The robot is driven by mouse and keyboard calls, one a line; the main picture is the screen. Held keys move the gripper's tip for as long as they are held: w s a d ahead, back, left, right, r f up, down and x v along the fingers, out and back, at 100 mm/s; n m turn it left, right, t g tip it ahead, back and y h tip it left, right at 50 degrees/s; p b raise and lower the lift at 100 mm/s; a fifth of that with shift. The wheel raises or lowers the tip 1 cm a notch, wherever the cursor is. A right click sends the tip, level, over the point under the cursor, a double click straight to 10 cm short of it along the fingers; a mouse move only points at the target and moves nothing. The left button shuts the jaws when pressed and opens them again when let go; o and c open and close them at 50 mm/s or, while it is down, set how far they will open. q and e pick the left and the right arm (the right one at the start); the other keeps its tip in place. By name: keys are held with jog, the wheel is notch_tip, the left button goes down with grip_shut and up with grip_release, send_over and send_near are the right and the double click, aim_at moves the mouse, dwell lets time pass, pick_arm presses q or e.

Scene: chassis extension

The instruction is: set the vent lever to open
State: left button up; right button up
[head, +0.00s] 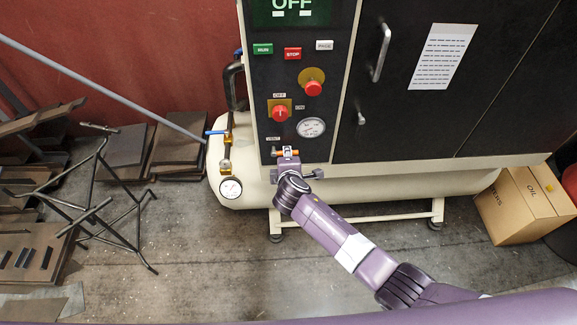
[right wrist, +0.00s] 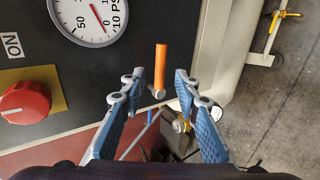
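The vent lever is a short orange bar (head: 294,153) on the lower part of the black control panel, below a small VENT label (head: 272,139). It lies about level across the picture in the head view. In the right wrist view the orange lever (right wrist: 160,68) stands between the fingertips, with a gap on both sides. My right gripper (head: 288,158) is at the lever, partly covering its base in the head view. In the right wrist view the right gripper (right wrist: 160,84) is open, its blue fingers apart. My left gripper is not in view.
Above the lever are a red rotary switch (head: 280,112), a pressure gauge (head: 311,127) and a red stop button (head: 313,88). A blue-handled valve (head: 217,132) is to the left, on the cream tank (head: 440,178). A metal stand (head: 110,190) and an oil box (head: 520,205) flank it.

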jog(key=v, duration=0.8)
jog(key=shift+s, duration=0.2)
